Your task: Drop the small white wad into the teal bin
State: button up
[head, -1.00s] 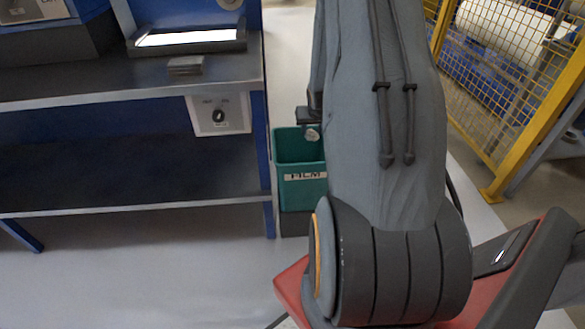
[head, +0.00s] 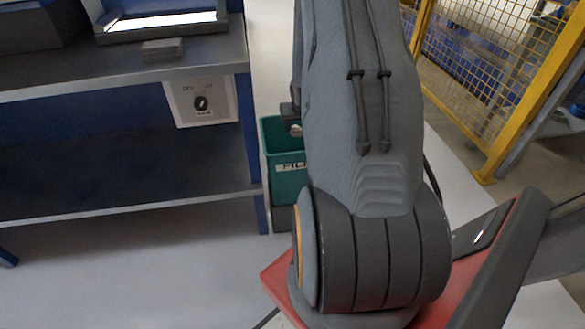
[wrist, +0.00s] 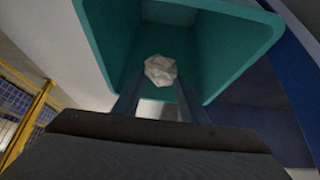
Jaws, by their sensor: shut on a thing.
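The small white wad (wrist: 160,70) is held between the tips of my gripper (wrist: 156,84) in the wrist view. My gripper is shut on it. The teal bin (wrist: 225,55) fills the upper part of the wrist view, with its open mouth around and behind the wad as seen from there. In the head view the teal bin (head: 289,187) stands on the floor right of the workbench, partly hidden by my arm. My gripper (head: 293,122) and the wad (head: 296,130) show at the bin's opening, partly hidden by my arm. I cannot tell whether the wad is below the rim.
The workbench (head: 130,78) with a lower shelf stands left of the bin, a blue leg close to it. A yellow mesh fence (head: 465,70) stands on the right.

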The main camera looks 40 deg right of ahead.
jog(key=o, duration=1.4)
jog(key=p+v, duration=0.1)
jog(key=v, duration=0.6)
jog(key=shift+s+r+p, duration=0.2)
jog(key=shift+r+p, duration=0.1)
jog(key=shift+p, duration=0.05)
